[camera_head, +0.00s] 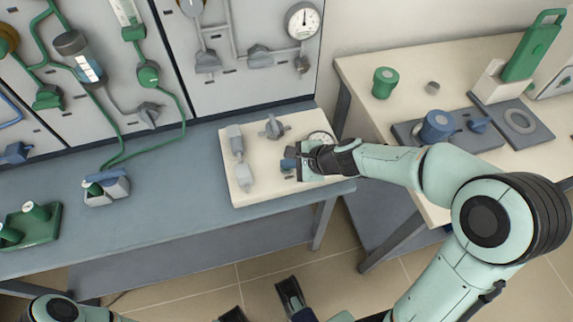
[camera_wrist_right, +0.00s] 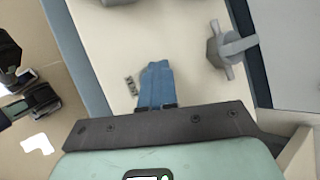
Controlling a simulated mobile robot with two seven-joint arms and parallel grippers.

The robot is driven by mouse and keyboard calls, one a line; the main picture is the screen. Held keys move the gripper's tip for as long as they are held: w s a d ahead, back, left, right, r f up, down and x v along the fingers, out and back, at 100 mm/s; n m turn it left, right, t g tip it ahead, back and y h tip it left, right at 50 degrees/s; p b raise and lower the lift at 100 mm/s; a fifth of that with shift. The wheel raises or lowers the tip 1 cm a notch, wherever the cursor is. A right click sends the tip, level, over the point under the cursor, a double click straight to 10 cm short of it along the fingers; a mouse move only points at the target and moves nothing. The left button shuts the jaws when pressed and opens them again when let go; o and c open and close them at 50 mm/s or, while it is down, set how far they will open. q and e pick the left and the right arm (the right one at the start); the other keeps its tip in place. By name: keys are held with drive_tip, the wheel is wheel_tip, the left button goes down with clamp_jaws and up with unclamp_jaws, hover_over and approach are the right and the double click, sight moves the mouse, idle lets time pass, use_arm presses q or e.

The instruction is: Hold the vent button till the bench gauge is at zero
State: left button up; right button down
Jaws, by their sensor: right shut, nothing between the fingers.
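A cream board (camera_head: 262,190) lies on the bench and carries grey fittings and a small round bench gauge (camera_head: 320,138). The gauge is partly covered by my right wrist, and its needle cannot be read. My right gripper (camera_head: 287,164) is shut over the board's right part, its blue fingertips (camera_wrist_right: 156,82) together and pointing at the board. The vent button cannot be made out; it may be hidden under the fingertips, and contact cannot be judged. A small label (camera_wrist_right: 131,85) lies beside them. My left gripper (camera_head: 262,300) is low at the front, its dark fingers apart, away from the board.
A grey valve handle (camera_head: 273,127) and an inline grey fitting (camera_head: 238,155) stand on the board. A larger gauge (camera_head: 302,20) hangs on the wall panel. A side table (camera_head: 400,60) with green and blue items is at right.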

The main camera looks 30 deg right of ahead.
sight(289, 170)
use_arm(q)
drive_tip(key=shift+s+f, duration=0.1)
drive_tip(key=shift+f, duration=0.35)
use_arm(e)
drive_tip(key=shift+f, duration=0.1)
drive_tip(key=shift+r+p, duration=0.85)
drive_tip(key=shift+r, duration=0.05)
use_arm(q)
drive_tip(key=shift+r, duration=0.8)
drive_tip(key=shift+r, duration=0.15)
use_arm(e)
drive_tip(key=shift+r, duration=0.2)
use_arm(q)
drive_tip(key=r+p, duration=0.5)
drive_tip(key=shift+w, duration=0.4)
use_arm(e)
wheel_tip(289, 170, up, 5)
drive_tip(key=shift+f, duration=0.1)
